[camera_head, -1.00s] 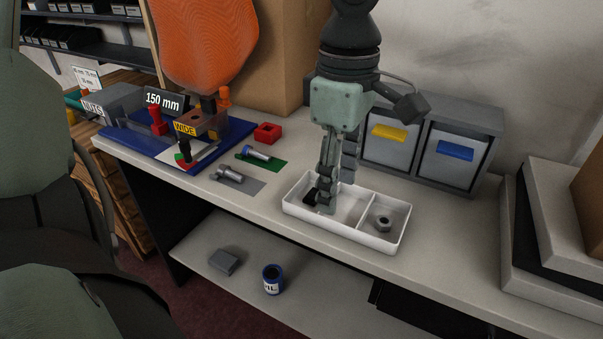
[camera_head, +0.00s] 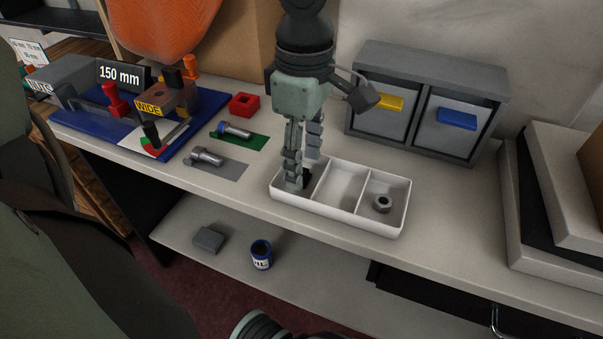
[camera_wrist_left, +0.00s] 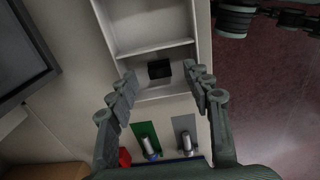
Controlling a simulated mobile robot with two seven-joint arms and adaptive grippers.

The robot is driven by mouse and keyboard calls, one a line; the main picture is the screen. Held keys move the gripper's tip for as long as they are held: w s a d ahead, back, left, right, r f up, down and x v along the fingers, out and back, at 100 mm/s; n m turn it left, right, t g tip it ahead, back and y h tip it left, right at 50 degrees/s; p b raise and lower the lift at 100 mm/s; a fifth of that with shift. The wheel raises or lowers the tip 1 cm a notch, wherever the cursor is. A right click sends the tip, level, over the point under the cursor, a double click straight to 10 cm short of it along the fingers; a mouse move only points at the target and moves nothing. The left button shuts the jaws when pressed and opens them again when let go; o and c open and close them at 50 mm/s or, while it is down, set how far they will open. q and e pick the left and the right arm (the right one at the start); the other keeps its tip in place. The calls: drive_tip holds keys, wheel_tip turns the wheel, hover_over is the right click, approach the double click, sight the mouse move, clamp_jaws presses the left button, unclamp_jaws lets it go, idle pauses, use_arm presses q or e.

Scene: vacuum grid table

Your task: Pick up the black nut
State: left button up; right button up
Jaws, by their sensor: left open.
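The black nut (camera_head: 307,180) lies in the left compartment of the white divided tray (camera_head: 333,215), partly hidden by a finger in the head view. In the left wrist view the black nut (camera_wrist_left: 159,69) lies flat on the compartment floor, between the spread fingertips in the picture. My left gripper (camera_head: 302,170) points down over this compartment, open, with one finger on each side of the nut. I cannot tell whether a finger touches it. Part of my right arm shows at the head view's bottom edge; its finger state is unclear.
Bolts lie on green (camera_head: 240,138) and grey (camera_head: 228,168) mats to the left. A grey cabinet (camera_head: 425,100) stands close behind. Bare tabletop (camera_head: 455,205) lies right of the tray.

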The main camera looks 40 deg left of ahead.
use_arm(q)
wheel_tip(320, 180, down, 2)
drive_tip(key=shift+f, duration=0.1)
clamp_jaws()
idle(0.4)
